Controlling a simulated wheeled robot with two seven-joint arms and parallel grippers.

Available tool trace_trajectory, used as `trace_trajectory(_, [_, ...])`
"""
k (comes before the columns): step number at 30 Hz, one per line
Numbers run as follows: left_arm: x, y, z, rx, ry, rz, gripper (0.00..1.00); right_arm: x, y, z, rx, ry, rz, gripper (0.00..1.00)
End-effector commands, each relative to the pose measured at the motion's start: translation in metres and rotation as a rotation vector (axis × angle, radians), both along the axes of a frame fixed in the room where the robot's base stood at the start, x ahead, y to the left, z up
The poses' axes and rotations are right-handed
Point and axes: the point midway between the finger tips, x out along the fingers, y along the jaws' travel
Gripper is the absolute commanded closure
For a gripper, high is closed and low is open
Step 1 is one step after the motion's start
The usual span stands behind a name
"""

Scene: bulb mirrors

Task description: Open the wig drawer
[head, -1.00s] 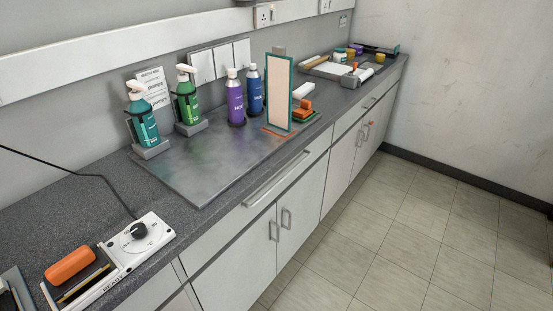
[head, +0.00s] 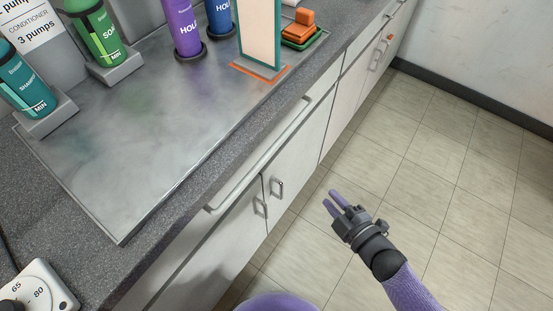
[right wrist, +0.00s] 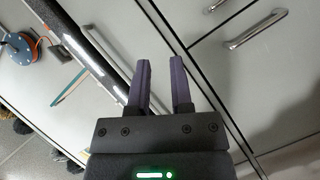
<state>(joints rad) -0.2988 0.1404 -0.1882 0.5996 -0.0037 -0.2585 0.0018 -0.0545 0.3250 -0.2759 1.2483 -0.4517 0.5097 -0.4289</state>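A shut drawer (head: 235,204) with a long bar handle (head: 258,157) runs under the counter's front edge in the head view. No label shows whether it is the wig drawer. My right gripper (head: 330,199) is open and empty, over the floor to the right of the cabinet front, apart from the handle. In the right wrist view, its two purple fingers (right wrist: 160,70) stand apart with nothing between them, facing pale cabinet fronts. A bar handle (right wrist: 256,29) shows at upper right there; I cannot tell which front it belongs to. My left gripper is out of view.
Cabinet doors with small handles (head: 277,188) are shut below the drawer. The counter holds a metal mat (head: 140,150), pump bottles (head: 97,38), a purple bottle (head: 184,28), a mirror (head: 258,35) and a white dial unit (head: 40,287). The tiled floor (head: 450,150) is clear.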

Motion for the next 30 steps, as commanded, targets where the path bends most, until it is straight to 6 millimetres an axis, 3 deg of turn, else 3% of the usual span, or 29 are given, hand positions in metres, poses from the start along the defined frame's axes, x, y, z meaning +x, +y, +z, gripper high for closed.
trace_trajectory(1, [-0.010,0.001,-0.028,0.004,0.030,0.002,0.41,0.014,0.020,0.015,-0.047,-0.212,0.144,0.73])
trace_trajectory(2, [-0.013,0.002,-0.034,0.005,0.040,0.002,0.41,0.016,0.032,0.033,-0.075,-0.336,0.225,0.73])
trace_trajectory(4, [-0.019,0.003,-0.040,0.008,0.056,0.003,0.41,0.015,0.051,0.065,-0.122,-0.535,0.350,0.73])
trace_trajectory(7, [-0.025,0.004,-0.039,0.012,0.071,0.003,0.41,0.016,0.067,0.085,-0.143,-0.639,0.411,0.73])
trace_trajectory(18, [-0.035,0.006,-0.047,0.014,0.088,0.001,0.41,0.062,0.130,0.103,-0.139,-0.635,0.409,0.73])
trace_trajectory(29, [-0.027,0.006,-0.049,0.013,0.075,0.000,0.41,0.068,0.138,0.106,-0.141,-0.631,0.407,0.73])
trace_trajectory(30, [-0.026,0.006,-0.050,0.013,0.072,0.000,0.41,0.068,0.138,0.106,-0.141,-0.631,0.407,0.82])
